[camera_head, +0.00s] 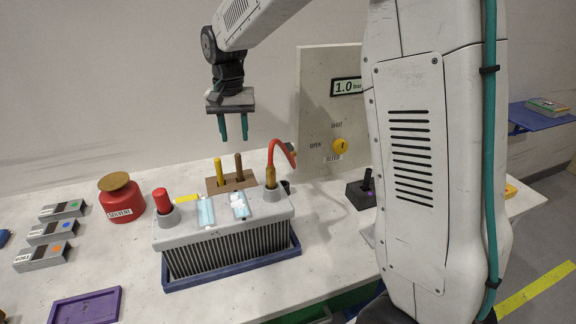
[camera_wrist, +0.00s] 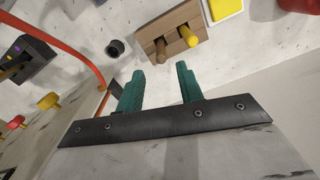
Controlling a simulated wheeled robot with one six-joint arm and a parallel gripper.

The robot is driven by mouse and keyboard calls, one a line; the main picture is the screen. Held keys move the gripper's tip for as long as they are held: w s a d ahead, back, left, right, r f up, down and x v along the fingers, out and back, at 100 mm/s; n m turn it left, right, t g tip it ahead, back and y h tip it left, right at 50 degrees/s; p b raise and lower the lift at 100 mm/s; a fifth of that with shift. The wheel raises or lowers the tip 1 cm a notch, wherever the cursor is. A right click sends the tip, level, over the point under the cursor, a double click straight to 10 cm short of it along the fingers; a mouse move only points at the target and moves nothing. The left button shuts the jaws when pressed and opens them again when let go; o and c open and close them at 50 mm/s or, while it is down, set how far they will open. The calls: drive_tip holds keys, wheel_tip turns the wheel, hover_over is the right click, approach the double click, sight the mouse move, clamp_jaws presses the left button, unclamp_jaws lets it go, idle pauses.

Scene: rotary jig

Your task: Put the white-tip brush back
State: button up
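A brown wooden block (camera_head: 216,187) stands behind the grey ribbed unit, with a yellow handle (camera_head: 218,170) and a brown handle (camera_head: 239,166) upright in it. The wrist view also shows the block (camera_wrist: 171,22), with the brown handle (camera_wrist: 160,52) and yellow handle (camera_wrist: 188,36). Their lower ends are hidden in the block. I see no white brush tip and cannot tell which handle belongs to the white-tip brush. My gripper (camera_head: 233,132) is open and empty, above the block and apart from it. Its green fingers (camera_wrist: 158,88) show in the wrist view.
The grey ribbed unit (camera_head: 230,256) has a red-capped post, blue-white packets and a red hose (camera_head: 287,148). A red solvent can (camera_head: 121,203) stands left. A panel with a yellow knob (camera_head: 340,146) stands behind. A black block (camera_head: 358,196) and small black cup (camera_wrist: 115,48) are nearby.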

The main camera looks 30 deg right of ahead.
drive_tip(key=s+d+r+n+t, duration=0.1)
drive_tip(key=s+r+n, duration=0.15)
drive_tip(key=s, duration=1.05)
drive_tip(key=s+d+r+n, duration=0.15)
drive_tip(key=s+r, duration=0.25)
drive_tip(key=s, duration=0.8)
drive_tip(key=s+f+n, duration=0.1)
drive_tip(key=s+f, duration=0.2)
drive_tip(key=s, duration=0.7)
drive_tip(key=shift+s+d+f, duration=0.15)
drive_tip(key=shift+s+d, duration=0.15)
drive_tip(key=shift+d, duration=0.1)
